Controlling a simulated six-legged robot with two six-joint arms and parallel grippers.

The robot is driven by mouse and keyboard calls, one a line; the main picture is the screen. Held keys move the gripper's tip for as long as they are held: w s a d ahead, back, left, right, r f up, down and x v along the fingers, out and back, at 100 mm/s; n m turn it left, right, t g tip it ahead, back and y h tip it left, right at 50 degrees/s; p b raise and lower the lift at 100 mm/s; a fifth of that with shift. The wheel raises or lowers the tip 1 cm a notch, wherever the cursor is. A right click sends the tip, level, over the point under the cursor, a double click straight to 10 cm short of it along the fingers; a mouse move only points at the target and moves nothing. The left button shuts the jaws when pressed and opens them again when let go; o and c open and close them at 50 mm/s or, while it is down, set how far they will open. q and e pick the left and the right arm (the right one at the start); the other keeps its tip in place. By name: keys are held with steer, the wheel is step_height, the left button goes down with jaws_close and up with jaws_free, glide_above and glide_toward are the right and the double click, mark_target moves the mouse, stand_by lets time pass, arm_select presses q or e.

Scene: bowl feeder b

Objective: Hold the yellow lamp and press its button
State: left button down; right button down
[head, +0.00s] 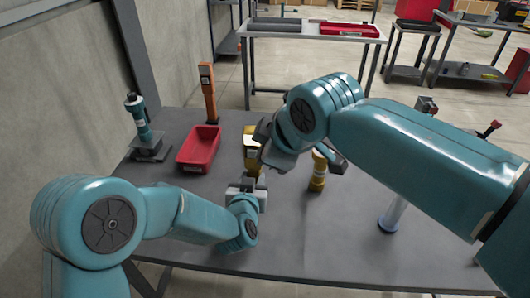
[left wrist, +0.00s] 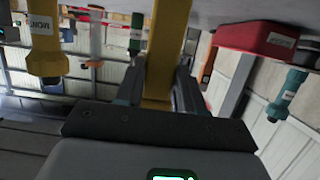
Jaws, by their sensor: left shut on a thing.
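The yellow lamp (head: 251,160) stands upright near the middle of the table, partly hidden by my arms. My left gripper (head: 249,184) is shut on its lower part. In the left wrist view the yellow body (left wrist: 165,50) of the lamp rises between the two fingers of my left gripper (left wrist: 160,88). My right gripper (head: 266,134) is close beside the lamp's upper right side. Its fingers are mostly hidden by its own wrist, so its opening and any touch are unclear. The button cannot be made out.
A labelled yellow cylinder (head: 318,173) stands just right of the lamp, also in the left wrist view (left wrist: 46,45). To the left are a red bin (head: 199,150), an orange upright tool (head: 209,95) and a teal tool (head: 138,115). The table's front is fairly clear.

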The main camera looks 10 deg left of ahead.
arm_select(q)
steer(key=shift+f, duration=0.2)
steer(key=c, duration=0.8)
jaws_free()
steer(key=shift+o, duration=0.9)
steer(key=shift+w, duration=0.1)
steer(key=f+b+v, duration=0.2)
steer(key=b+v, duration=0.9)
steer(key=v, duration=0.8)
steer(key=shift+s+d, duration=0.15)
steer(key=shift+s, duration=0.5)
steer(key=shift+r, duration=0.1)
